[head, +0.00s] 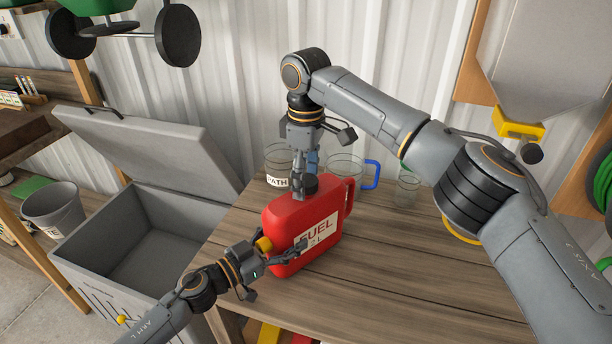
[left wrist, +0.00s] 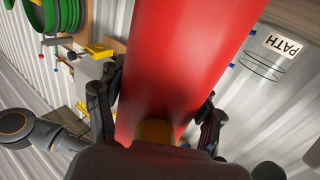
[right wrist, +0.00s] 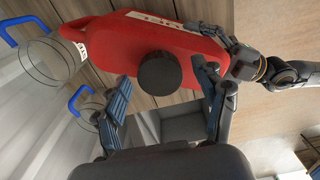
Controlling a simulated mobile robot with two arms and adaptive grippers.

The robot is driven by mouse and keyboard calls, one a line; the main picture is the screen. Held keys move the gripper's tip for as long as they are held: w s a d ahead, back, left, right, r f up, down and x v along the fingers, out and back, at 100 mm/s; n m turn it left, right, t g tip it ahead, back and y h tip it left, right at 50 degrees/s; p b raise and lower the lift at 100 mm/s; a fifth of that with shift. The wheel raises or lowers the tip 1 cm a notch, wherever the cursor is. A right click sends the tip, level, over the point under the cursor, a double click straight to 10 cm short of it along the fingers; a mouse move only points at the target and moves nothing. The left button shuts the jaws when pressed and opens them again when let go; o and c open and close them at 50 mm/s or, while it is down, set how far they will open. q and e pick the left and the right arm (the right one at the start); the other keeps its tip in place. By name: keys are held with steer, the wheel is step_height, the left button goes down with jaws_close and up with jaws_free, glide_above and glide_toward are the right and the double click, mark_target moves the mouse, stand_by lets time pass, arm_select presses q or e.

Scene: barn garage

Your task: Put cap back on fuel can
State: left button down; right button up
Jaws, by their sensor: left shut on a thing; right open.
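The red fuel can (head: 300,215) stands on the wooden table, its label facing front right. It also shows in the right wrist view (right wrist: 120,45) and fills the middle of the left wrist view (left wrist: 185,60). A black round cap (right wrist: 160,73) sits at the top of the can, and it shows in the head view too (head: 311,183). Whether it is fully seated I cannot tell. My left gripper (head: 284,250) is shut on the lower side of the can. My right gripper (head: 302,192) points down at the cap, its fingers open on either side.
Clear glass jars (head: 278,165), one labelled "PATH", and a glass mug with a blue handle (head: 345,172) stand behind the can. A grey open chest (head: 150,235) is left of the table (head: 430,270). The table's right side is clear. A grey hopper (head: 545,60) hangs at the right.

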steer(key=shift+r, duration=0.1)
step_height(320, 180, up, 12)
stand_by(0.4)
arm_select(q)
steer(key=shift+c, duration=0.6)
jaws_free()
steer(key=v, duration=1.2)
